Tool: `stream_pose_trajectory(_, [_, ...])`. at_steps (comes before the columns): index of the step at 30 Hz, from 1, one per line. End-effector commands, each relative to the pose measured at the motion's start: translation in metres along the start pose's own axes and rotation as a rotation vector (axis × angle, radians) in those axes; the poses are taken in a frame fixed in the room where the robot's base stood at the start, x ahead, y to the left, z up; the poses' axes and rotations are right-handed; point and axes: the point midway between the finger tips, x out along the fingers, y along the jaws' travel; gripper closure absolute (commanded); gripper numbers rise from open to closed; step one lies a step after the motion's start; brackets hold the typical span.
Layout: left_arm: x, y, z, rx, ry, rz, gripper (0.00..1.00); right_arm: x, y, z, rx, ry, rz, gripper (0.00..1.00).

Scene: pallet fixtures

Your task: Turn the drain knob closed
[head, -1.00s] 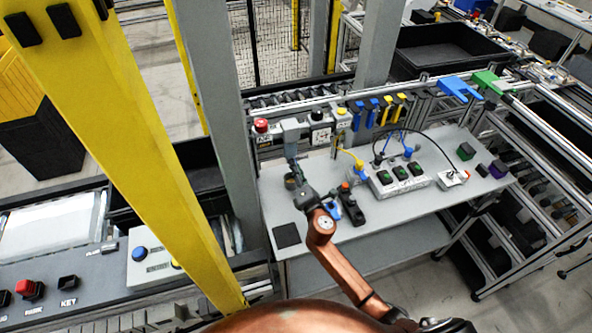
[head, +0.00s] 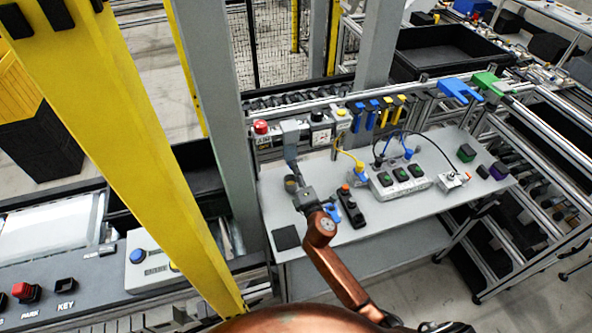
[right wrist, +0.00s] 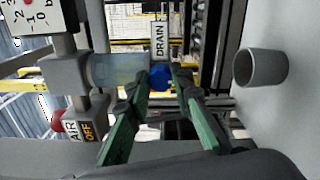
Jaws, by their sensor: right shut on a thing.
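The drain knob (right wrist: 160,78) is blue and sits beside a white DRAIN label (right wrist: 159,42) in the right wrist view. It is at the end of a clear bowl (right wrist: 117,70) on a grey air unit, which shows in the head view (head: 291,138). My right gripper (right wrist: 159,74) has its green fingers on either side of the knob and is shut on it. In the head view my right gripper (head: 293,176) reaches in below the air unit, and the knob is hidden. My left gripper is not in view.
A grey cup (right wrist: 260,67) stands to the right in the right wrist view. On the workbench (head: 405,212), a black pendant with an orange button (head: 351,207) and a grey box with green switches (head: 399,179) lie right of my arm. A yellow post (head: 140,150) stands left.

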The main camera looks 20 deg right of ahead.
Motion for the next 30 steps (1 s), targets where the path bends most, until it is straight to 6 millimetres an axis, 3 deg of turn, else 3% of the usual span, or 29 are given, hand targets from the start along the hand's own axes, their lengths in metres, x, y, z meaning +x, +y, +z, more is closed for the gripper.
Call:
stream_pose_trajectory(1, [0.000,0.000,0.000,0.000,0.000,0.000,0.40,0.000,-0.001,0.000,0.002,0.000,-0.002,1.00])
stream_pose_trajectory(2, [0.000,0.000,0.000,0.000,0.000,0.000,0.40,0.000,-0.001,0.000,0.002,0.000,-0.002,0.78])
stream_pose_trajectory(9, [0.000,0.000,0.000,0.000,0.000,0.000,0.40,0.000,-0.001,0.000,0.000,0.000,-0.001,0.62])
stream_pose_trajectory(20, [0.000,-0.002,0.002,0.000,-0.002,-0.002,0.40,-0.006,-0.001,0.000,-0.001,0.000,-0.001,0.62])
stream_pose_trajectory(30, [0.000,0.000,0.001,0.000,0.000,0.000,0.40,-0.069,-0.002,-0.001,0.001,0.001,-0.003,0.62])
